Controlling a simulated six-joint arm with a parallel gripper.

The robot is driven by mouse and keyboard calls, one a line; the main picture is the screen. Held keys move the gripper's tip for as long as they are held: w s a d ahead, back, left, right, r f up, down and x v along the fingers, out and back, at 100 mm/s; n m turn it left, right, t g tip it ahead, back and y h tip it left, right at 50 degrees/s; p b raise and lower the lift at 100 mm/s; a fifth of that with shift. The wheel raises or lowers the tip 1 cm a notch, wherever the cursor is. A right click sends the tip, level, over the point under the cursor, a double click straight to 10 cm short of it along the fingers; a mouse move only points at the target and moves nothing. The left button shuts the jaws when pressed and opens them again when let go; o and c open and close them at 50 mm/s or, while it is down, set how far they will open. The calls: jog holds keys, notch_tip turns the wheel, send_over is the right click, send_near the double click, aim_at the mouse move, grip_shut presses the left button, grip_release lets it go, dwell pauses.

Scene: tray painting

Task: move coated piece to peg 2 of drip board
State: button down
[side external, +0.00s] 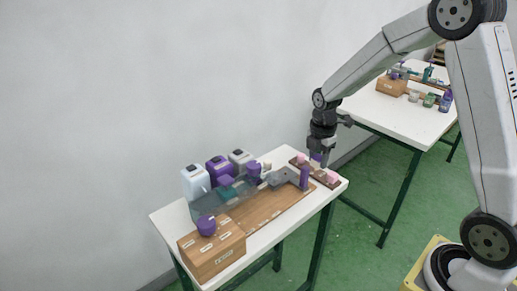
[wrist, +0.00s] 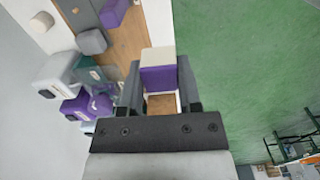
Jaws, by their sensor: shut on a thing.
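In the wrist view the coated piece (wrist: 159,79) sits between the two fingers of my gripper (wrist: 159,80), with a purple face and a pale cream face.
White and purple jugs (side external: 216,168) stand at the back. A cardboard box (side external: 212,250) is at the front left.

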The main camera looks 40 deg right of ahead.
jog(key=shift+w+d+f+m, duration=0.2)
jog(key=shift+w+d+m, duration=0.2)
jog(key=shift+w+m, duration=0.1)
jog(key=w+d+f+m, duration=0.2)
jog(key=d+m, duration=0.1)
jog(key=w+d+f+m, duration=0.2)
jog(key=d+m, duration=0.2)
jog(key=w+d+f+m, duration=0.2)
jog(key=w+d+m, duration=0.1)
jog(key=m, duration=0.1)
jog(key=shift+d+f, duration=0.2)
jog(key=shift+f, duration=0.15)
jog(key=shift+w+d+f+m, duration=0.3)
jog(key=shift+d+f+m, duration=0.1)
jog(key=shift+d+m, duration=0.2)
jog(key=shift+f, duration=0.2)
jog(key=shift+f, duration=2.1)
jog(key=shift+f, duration=0.65)
jog(key=shift+c, duration=1)
grip_release()
